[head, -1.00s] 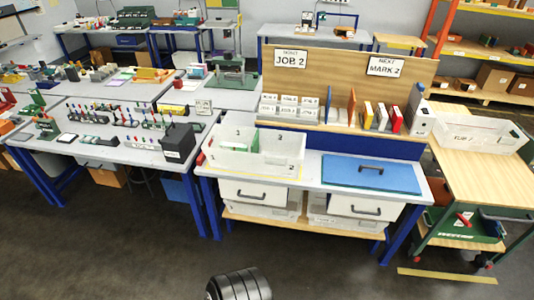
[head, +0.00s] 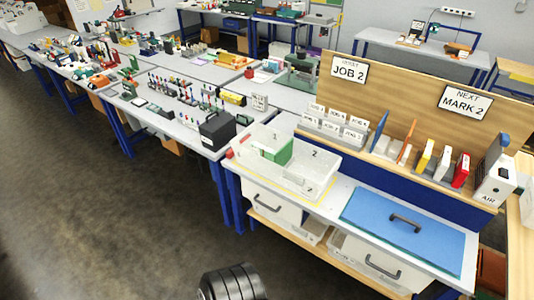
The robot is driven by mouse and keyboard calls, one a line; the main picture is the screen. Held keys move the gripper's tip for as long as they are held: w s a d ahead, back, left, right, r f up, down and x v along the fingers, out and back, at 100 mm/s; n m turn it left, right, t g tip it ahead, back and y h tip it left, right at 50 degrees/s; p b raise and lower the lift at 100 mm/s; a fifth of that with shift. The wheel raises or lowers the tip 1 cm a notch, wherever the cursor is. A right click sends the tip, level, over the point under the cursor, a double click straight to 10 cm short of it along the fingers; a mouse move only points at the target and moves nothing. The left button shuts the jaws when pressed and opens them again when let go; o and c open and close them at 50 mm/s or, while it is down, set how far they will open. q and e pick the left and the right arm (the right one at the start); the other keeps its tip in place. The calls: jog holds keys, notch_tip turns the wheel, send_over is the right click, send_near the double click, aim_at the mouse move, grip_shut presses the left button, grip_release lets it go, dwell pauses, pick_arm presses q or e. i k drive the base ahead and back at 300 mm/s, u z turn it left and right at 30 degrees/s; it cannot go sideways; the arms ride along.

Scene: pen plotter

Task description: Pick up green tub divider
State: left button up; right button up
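The green tub divider (head: 285,152) is an upright green panel inside a translucent white tub (head: 325,172). The tub sits on the near left end of the workbench, and the divider stands towards its left part. Neither of my grippers is in view, so their states do not show.
A blue panel with a dark handle (head: 405,222) lies on the bench to the right of the tub. A black box (head: 217,131) stands on the neighbouring table at the left. A wooden backboard (head: 420,115) with signs rises behind. Open floor lies at the front left.

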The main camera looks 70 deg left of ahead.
aim_at(283, 156)
jog(key=u, duration=0.8)
jog(key=i, duration=1.05)
jog(key=u, duration=1.15)
